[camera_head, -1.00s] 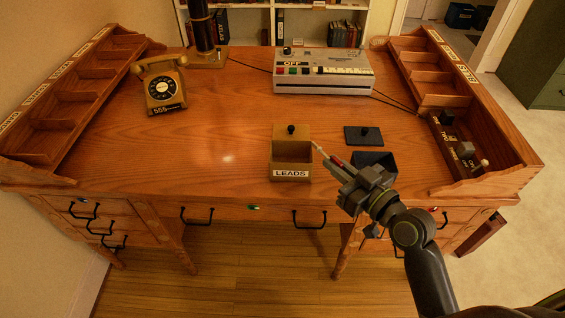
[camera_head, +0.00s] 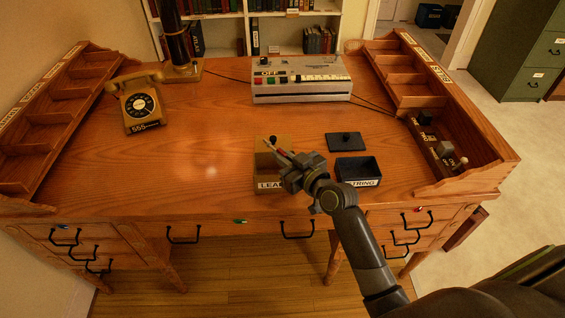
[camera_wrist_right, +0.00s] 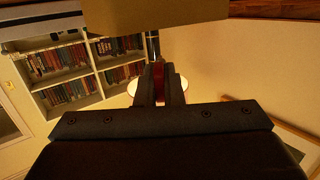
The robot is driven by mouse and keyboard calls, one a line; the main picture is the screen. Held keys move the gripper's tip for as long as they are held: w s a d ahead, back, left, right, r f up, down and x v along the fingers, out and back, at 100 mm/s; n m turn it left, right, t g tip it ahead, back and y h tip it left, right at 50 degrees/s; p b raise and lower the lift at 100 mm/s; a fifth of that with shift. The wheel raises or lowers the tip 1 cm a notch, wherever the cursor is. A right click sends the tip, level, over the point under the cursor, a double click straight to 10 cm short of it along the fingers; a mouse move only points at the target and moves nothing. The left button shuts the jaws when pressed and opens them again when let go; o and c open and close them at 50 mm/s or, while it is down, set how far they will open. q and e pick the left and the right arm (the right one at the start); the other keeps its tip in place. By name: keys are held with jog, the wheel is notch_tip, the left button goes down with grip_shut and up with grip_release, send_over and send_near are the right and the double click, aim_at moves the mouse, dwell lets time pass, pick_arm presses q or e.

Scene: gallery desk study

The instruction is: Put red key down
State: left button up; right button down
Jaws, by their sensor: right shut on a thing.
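My right gripper (camera_head: 284,161) is shut on the red key and holds it over the tan LEADS box (camera_head: 266,186) in the head view. The key's pale shaft points up and left from the jaws. In the right wrist view the red key (camera_wrist_right: 158,84) sits between the jaws, its metal shaft reaching up toward a tan block at the top edge. The gripper hides much of the LEADS box, so I cannot tell whether the key touches it. My left gripper is not in view.
A black STRING box (camera_head: 358,172) stands right of the gripper, with a black lid (camera_head: 345,141) behind it. A grey machine (camera_head: 300,80) and a rotary phone (camera_head: 140,104) stand farther back. The desk's (camera_head: 190,165) left middle is clear.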

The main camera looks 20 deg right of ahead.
jog(key=shift+f, duration=0.95)
jog(key=shift+f+b, duration=0.6)
jog(key=shift+b, duration=0.2)
jog(key=c, duration=1.6)
grip_release()
jog(key=shift+o, duration=0.2)
